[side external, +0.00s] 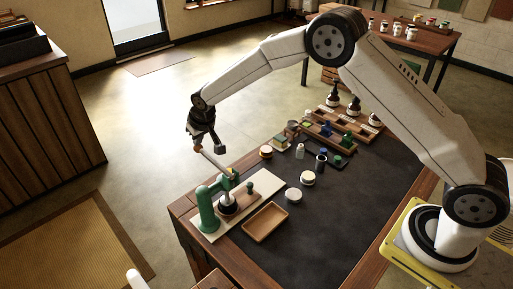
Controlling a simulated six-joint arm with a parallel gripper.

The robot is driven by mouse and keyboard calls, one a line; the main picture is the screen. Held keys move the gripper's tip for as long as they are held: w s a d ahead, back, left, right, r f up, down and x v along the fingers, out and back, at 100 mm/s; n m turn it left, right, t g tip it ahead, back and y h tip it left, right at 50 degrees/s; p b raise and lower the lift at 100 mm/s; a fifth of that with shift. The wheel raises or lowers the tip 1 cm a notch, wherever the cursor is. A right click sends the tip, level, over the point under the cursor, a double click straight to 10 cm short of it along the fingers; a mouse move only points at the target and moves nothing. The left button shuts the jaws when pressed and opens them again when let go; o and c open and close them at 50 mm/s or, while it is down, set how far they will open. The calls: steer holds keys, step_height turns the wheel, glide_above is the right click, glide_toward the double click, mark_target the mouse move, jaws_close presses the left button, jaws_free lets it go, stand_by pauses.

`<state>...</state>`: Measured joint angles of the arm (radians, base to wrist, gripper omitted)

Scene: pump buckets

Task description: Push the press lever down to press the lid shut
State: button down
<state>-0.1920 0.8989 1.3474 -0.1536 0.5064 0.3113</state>
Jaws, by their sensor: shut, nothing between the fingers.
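The green press (207,208) stands on a pale board at the near left corner of the table. Its pale lever (214,163) is raised, slanting up and left from the press head to a brownish knob (198,149). My gripper (197,140) is shut and points down just above the knob end of the lever. Contact between them cannot be made out at this size. A small pot (228,207) stands under the press head on a brown base. Its lid is too small and partly hidden to read.
An empty tan tray (264,218) lies right of the press. A white round piece (293,195) and a jar (307,178) stand beyond it. Several small bottles and containers fill the table's far side. The dark mat (330,220) is clear towards my base.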

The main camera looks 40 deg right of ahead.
mark_target(200, 148)
steer(key=shift+f, duration=1.65)
stand_by(1.0)
steer(key=shift+f, duration=0.45)
stand_by(0.4)
steer(key=shift+s+r, duration=0.2)
steer(key=shift+r, duration=2.1)
steer(key=shift+s+r, duration=0.15)
steer(key=shift+r, duration=2.1)
steer(key=shift+r, duration=0.1)
steer(key=shift+r, duration=2.4)
